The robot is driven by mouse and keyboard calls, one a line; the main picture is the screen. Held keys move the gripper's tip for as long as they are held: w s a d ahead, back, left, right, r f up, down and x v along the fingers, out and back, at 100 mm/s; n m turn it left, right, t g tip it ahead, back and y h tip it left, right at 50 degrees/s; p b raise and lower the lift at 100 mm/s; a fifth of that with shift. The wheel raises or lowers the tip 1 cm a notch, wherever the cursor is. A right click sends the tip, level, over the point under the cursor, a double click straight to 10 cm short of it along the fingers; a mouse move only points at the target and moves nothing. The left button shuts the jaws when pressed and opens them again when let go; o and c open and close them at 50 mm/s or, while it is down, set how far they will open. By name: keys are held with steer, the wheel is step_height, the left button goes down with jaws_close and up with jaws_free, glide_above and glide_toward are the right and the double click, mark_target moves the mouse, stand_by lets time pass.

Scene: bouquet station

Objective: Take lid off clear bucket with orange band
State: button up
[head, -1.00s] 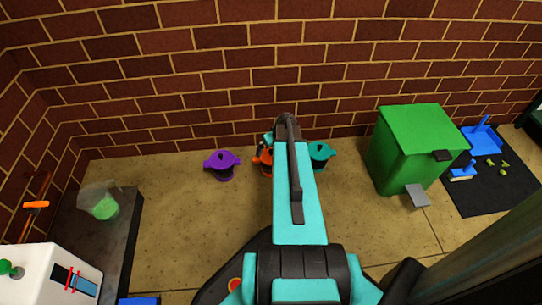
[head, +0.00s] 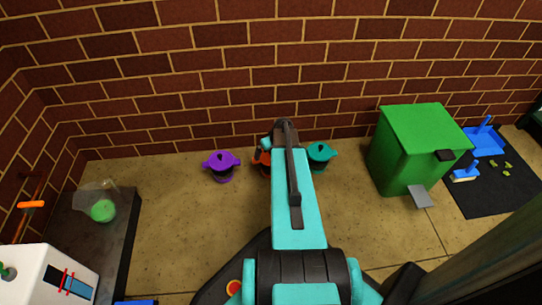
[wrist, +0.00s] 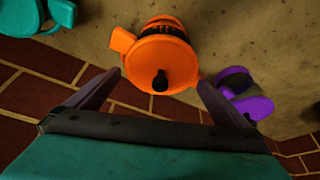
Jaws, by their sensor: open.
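The orange lid (wrist: 152,64) with a dark knob (wrist: 160,80) sits on its bucket in the wrist view, and the bucket's orange-and-dark striped side (wrist: 165,27) shows just beyond it. My gripper (wrist: 159,79) is open, with one finger on each side of the lid's near part and the knob between them. I cannot tell whether a finger touches the lid. In the head view, only a sliver of the orange-lidded bucket (head: 262,157) shows beside my arm, which hides the rest and most of the gripper.
A purple-lidded bucket (head: 222,161) stands left of the orange one and a teal-lidded bucket (head: 320,153) right, near the brick wall (head: 200,90). A green bin (head: 410,150) stands farther right. A dark bench (head: 105,235) is at left. The floor (head: 180,230) between is clear.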

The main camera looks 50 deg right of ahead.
steer(key=c, duration=0.8)
steer(key=shift+o, duration=0.2)
steer(key=shift+r, duration=0.15)
steer(key=shift+r+p, duration=0.6)
steer(key=shift+r, duration=0.15)
step_height(320, 180, up, 2)
steer(key=shift+p, duration=0.6)
steer(key=s+a+p, duration=0.2)
steer(key=s, duration=0.5)
steer(key=s+a+r+p, duration=0.1)
steer(key=s+a+p, duration=0.1)
steer(key=s, duration=0.6)
steer(key=shift+s+a, duration=0.2)
steer(key=shift+a, duration=0.15)
steer(key=shift+r, duration=0.1)
